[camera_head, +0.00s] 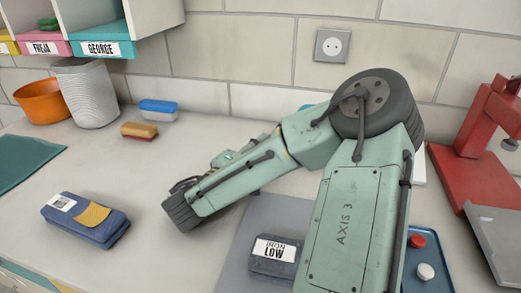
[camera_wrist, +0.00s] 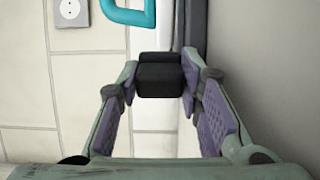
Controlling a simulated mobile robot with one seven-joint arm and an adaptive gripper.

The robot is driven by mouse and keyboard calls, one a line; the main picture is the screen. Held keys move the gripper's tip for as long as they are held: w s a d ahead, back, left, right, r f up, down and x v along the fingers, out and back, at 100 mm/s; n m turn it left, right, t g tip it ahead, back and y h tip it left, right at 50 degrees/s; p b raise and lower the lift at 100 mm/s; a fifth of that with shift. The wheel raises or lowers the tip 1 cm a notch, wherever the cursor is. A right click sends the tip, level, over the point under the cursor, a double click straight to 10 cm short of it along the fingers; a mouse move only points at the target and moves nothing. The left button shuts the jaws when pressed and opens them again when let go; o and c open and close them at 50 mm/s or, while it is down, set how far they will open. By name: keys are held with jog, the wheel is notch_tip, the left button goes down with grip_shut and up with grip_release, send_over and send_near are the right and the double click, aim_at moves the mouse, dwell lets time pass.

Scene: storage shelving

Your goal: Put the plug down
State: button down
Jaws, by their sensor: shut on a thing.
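The plug (camera_wrist: 160,75) is a black block in the wrist view, held between the tips of my gripper (camera_wrist: 159,92). The two purple-padded fingers close on its left and right sides. The plug's far side and prongs are hidden. I cannot tell whether the plug touches the counter (camera_wrist: 265,70).
Left on the counter stand an orange bowl (camera_head: 42,101), a grey ribbed pot (camera_head: 88,95), a blue box (camera_head: 158,108), a brush (camera_head: 139,131) and folded jeans (camera_head: 85,222). An "iron low" bundle (camera_head: 274,257) and blue tray (camera_head: 436,283) are in front; a red press (camera_head: 478,120) stands right.

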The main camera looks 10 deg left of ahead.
jog(key=shift+f+b, duration=0.35)
jog(key=shift+b, duration=0.1)
jog(key=shift+r, duration=0.1)
jog(key=c, duration=1.1)
grip_release()
